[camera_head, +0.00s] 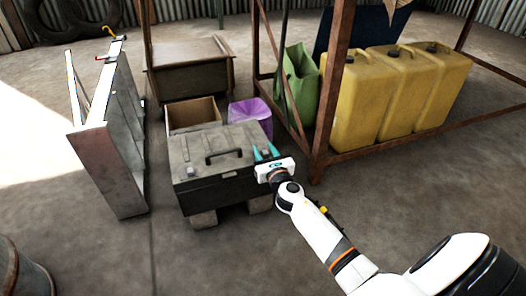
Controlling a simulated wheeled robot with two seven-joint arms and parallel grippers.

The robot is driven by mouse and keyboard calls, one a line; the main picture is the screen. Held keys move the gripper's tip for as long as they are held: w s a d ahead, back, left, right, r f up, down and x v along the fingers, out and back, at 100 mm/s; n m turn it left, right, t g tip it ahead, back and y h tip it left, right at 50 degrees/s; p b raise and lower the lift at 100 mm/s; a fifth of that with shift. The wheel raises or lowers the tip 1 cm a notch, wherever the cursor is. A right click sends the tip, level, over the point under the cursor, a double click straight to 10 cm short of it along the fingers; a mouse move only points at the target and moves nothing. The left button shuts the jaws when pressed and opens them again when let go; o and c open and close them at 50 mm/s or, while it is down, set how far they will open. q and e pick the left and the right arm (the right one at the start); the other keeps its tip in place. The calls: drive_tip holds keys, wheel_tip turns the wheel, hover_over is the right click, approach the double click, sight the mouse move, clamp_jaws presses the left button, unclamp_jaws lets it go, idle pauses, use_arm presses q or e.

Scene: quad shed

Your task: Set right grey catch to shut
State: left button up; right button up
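My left gripper is out of view.
Behind the box are an open cardboard box (193,115), a purple bin (249,115) and a wooden chest (190,70). A metal frame (118,150) stands at left. A rusty rack post (326,110) and yellow jerrycans (362,100) stand at right.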

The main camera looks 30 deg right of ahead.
drive_tip(key=shift+w+d, duration=0.15)
drive_tip(key=shift+w, duration=0.55)
clamp_jaws()
drive_tip(key=shift+w+a, duration=0.25)
drive_tip(key=shift+a, duration=0.85)
unclamp_jaws()
